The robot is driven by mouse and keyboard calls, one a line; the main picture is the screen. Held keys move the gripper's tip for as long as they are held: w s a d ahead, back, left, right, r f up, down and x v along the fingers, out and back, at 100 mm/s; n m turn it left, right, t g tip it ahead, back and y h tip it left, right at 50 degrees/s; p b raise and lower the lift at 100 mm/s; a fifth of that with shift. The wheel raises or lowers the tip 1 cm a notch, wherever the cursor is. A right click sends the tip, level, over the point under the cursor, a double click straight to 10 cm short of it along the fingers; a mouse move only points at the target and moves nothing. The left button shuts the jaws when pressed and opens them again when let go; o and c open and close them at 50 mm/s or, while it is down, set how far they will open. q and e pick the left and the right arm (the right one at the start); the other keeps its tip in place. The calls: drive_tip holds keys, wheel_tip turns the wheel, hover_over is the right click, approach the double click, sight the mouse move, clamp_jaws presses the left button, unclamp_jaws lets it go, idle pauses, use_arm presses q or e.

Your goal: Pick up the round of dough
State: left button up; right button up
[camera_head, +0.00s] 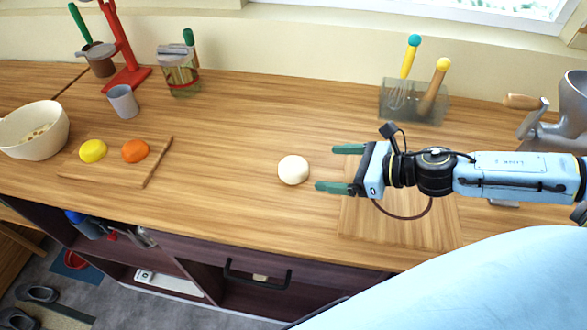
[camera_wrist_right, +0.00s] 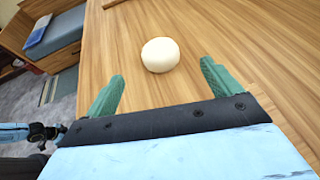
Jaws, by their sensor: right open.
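The round of dough (camera_head: 293,170) is a small cream-white ball on the wooden counter, near the middle of the head view. My right gripper (camera_head: 333,168) comes in from the right, with its two green fingers apart and pointing left at the dough. The dough lies just beyond the fingertips, not between them. In the right wrist view the dough (camera_wrist_right: 160,55) sits ahead of the open right gripper (camera_wrist_right: 162,78), roughly centred between its fingers and apart from both. My left gripper is not in view.
A wooden board (camera_head: 400,228) lies under my right arm. A board (camera_head: 115,172) with yellow and orange rounds is at the left, near a cream bowl (camera_head: 35,130). A utensil holder (camera_head: 412,101) and a metal grinder (camera_head: 560,120) stand behind. The counter around the dough is clear.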

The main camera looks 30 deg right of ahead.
sight(278, 166)
drive_tip(key=shift+p+x, duration=0.55)
drive_tip(key=shift+x, duration=1.4)
drive_tip(key=shift+p+x, duration=0.6)
drive_tip(key=shift+x, duration=2.6)
drive_tip(key=shift+s, duration=0.1)
drive_tip(key=shift+c, duration=0.2)
drive_tip(key=c, duration=1.1)
drive_tip(key=shift+o, duration=0.2)
